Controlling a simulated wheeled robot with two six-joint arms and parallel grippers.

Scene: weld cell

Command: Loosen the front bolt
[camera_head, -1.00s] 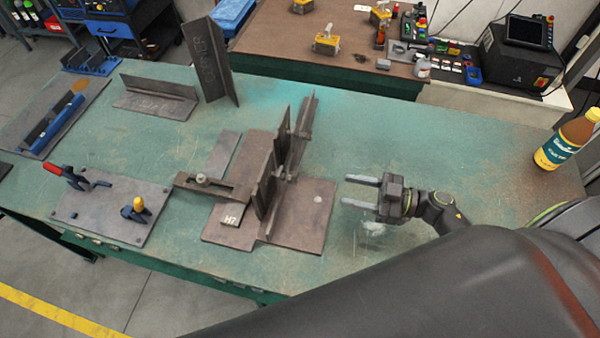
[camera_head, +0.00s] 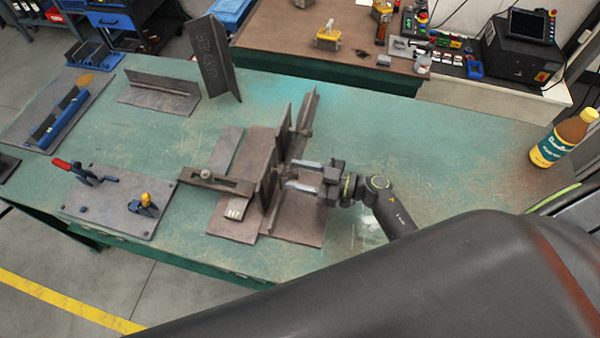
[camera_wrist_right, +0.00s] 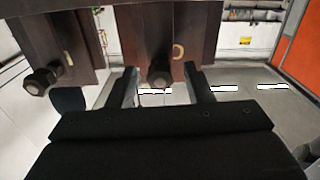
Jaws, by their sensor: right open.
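The welding fixture stands on the green table, with upright dark steel plates (camera_head: 263,168) on a brown base plate (camera_head: 300,228). My right gripper (camera_head: 294,175) is open, its two fingers reaching left to the right side of the upright plates. In the right wrist view, a dark hex bolt head (camera_wrist_right: 160,74) on a brown plate appears between the open fingers (camera_wrist_right: 162,86). I cannot tell whether the fingers touch it. A second bolt (camera_wrist_right: 40,80) sits on another plate to the left, outside the fingers. My left gripper is not in view.
A slotted bar clamp (camera_head: 215,180) lies left of the plates. A toggle-clamp plate (camera_head: 110,215) is at the left front, angle irons (camera_head: 160,92) stand at the back. A bottle (camera_head: 562,140) is at the far right. The table between is mostly clear.

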